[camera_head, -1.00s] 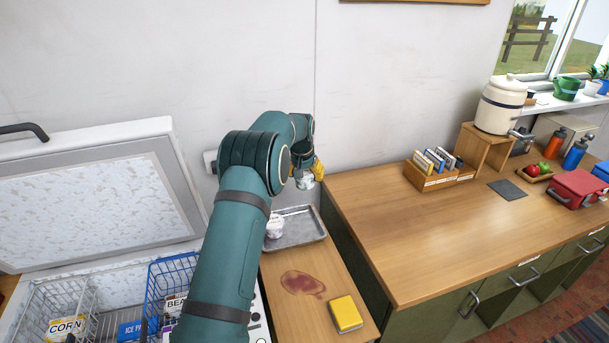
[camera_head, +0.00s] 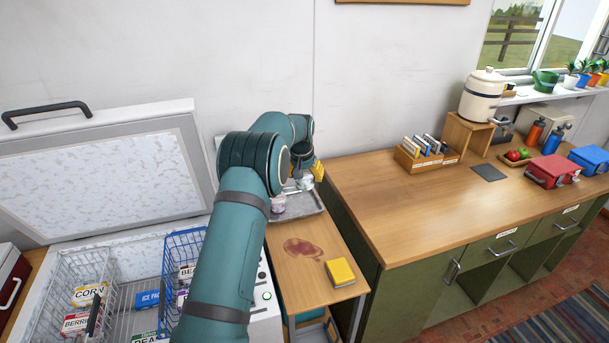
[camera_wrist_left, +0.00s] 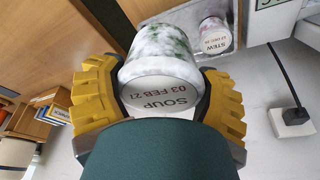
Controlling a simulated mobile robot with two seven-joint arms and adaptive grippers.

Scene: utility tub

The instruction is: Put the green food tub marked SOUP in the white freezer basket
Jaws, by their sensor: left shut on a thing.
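My left gripper (camera_wrist_left: 160,95) is shut around the frosted, pale green-and-white tub (camera_wrist_left: 160,55) marked SOUP 03 FEB 27, with a yellow finger on each side. In the head view the gripper (camera_head: 308,176) is at the end of the teal arm, over the back of the metal tray (camera_head: 300,212), and the arm partly hides the tub (camera_head: 306,183). I cannot tell how high the tub is above the tray. The white wire freezer basket (camera_head: 58,285) is at lower left in the open freezer, with CORN and BERRIES packs. My right gripper is not in view.
A tub marked STEW (camera_wrist_left: 213,36) stands on the tray. A blue wire basket (camera_head: 168,262) is right of the white one, partly behind my arm. The raised freezer lid (camera_head: 105,165) stands behind.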

